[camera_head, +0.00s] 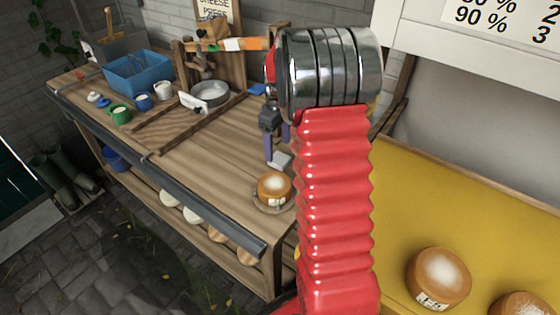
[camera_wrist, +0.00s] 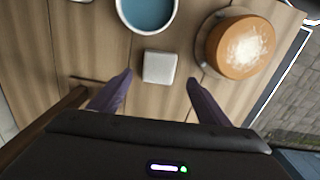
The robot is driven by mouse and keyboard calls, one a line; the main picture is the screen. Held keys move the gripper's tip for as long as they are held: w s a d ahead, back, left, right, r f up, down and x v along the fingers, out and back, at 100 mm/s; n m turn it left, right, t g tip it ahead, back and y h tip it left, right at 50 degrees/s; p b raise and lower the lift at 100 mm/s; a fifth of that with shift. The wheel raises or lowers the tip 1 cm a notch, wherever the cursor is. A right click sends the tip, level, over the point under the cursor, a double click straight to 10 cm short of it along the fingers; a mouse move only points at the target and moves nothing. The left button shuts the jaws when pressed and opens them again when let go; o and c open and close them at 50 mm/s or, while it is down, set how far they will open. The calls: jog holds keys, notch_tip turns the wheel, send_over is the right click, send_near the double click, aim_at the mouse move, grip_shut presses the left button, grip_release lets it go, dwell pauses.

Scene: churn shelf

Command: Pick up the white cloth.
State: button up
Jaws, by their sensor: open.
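The white cloth (camera_wrist: 159,67) is a small pale folded square on the wooden bench top. In the wrist view it lies between and slightly beyond my fingertips, and no finger visibly touches it. In the head view the cloth (camera_head: 280,160) shows beside my fingers, partly covered by one of them. In the head view my gripper (camera_head: 274,150) points down over the bench, partly hidden behind my red arm.
A cheese wheel (camera_wrist: 240,47) on a plate stands right of the cloth in the wrist view. A cup (camera_wrist: 148,30) with blue inside stands just beyond the cloth. The bench (camera_head: 205,165) has clear wood to the left; a metal pan (camera_head: 209,96) stands farther back.

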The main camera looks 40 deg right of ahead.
aim_at(279, 158)
jog(key=shift+f, duration=0.1)
jog(key=shift+s+d+f, duration=0.1)
jog(key=shift+f, duration=1.15)
jog(key=shift+d+f, duration=0.1)
jog(key=shift+f, duration=1.15)
jog(key=shift+c, duration=0.6)
jog(key=c, duration=1)
jog(key=shift+r, duration=0.1)
notch_tip(279, 158, up, 10)
jog(key=shift+f, duration=0.1)
